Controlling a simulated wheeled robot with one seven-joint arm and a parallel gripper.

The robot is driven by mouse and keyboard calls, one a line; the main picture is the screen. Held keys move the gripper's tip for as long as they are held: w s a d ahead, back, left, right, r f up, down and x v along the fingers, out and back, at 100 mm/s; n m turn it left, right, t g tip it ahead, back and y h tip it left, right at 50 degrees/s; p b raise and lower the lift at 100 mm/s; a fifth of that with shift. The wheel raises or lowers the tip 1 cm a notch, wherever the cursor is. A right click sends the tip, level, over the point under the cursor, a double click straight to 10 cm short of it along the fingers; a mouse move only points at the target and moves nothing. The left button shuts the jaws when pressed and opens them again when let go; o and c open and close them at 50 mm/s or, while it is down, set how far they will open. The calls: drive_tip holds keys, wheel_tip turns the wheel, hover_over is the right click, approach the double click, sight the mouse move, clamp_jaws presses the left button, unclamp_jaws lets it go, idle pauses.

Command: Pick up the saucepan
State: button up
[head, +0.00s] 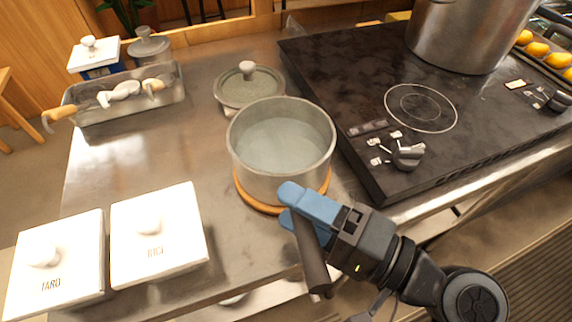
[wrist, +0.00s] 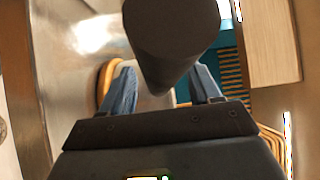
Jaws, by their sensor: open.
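The saucepan (head: 262,178) is a grey metal pot standing upright on a round wooden trivet (head: 241,195) on the metal counter, with pale, clear-looking contents. Its dark handle (head: 312,262) points toward the front edge. My gripper (head: 288,205) is at the handle, close to the pot wall, with its blue fingers apart. In the wrist view the dark handle (wrist: 170,35) fills the top centre, and the blue fingers of my gripper (wrist: 161,76) stand to its left and right with gaps. Whether a finger touches the handle I cannot tell.
A lidded pot (head: 248,88) stands just behind the saucepan. A black cooktop (head: 330,75) with a large pot (head: 465,35) is to the right. White boxes marked TARO (head: 55,265) and RICE (head: 160,240) are front left. A metal tray (head: 125,105) with utensils is back left.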

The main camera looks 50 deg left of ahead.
clamp_jaws()
idle(0.6)
drive_tip(key=shift+r, duration=0.15)
idle(0.6)
